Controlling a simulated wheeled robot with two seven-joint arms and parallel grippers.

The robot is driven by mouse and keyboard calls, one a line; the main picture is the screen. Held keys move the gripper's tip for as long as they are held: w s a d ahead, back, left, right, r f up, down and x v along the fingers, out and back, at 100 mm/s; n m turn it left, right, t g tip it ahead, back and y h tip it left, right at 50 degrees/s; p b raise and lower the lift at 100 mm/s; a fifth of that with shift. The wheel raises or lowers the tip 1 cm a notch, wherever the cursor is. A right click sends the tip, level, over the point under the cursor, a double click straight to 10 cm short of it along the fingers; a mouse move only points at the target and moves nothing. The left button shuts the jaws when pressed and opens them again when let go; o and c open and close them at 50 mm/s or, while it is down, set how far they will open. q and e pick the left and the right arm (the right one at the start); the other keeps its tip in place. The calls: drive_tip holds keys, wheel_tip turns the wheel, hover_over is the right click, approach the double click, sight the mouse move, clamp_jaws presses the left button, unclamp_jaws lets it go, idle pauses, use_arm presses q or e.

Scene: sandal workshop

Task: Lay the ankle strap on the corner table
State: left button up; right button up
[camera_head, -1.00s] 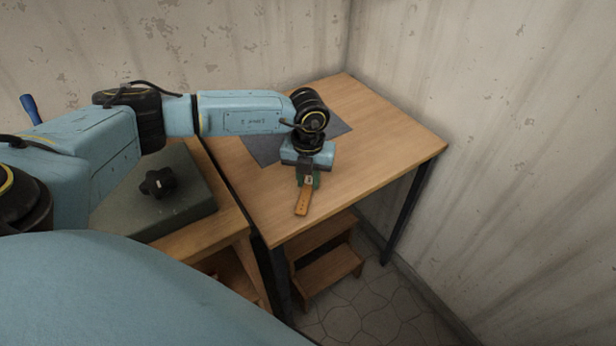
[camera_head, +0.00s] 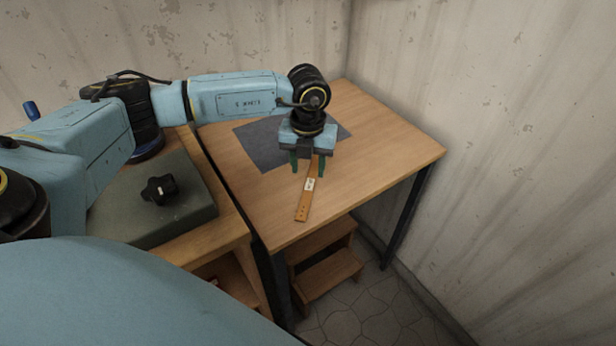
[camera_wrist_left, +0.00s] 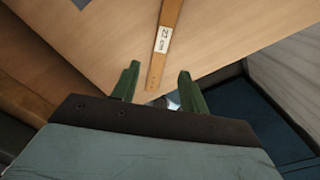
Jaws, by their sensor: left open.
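The ankle strap (camera_head: 304,205), a narrow tan leather strip with a white label and small holes near its end, lies on the wooden corner table (camera_head: 392,150). My left gripper (camera_head: 308,169) is open above the table, with its two green fingers apart on either side of the strap. The strap's far part is hidden beneath the gripper. In the left wrist view, the strap (camera_wrist_left: 157,66) runs between and beyond the open fingers (camera_wrist_left: 158,88), clear of both. My right gripper is not in view.
A dark grey mat (camera_head: 262,147) lies on the table behind the gripper. A wooden step stool (camera_head: 328,272) stands below the front edge. A dark green slab with a black knob (camera_head: 160,189) sits on the bench at left. Walls close off the back and right.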

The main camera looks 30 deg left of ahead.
use_arm(q)
wheel_tip(320, 180, up, 6)
drive_tip(key=shift+f, duration=0.15)
idle(0.6)
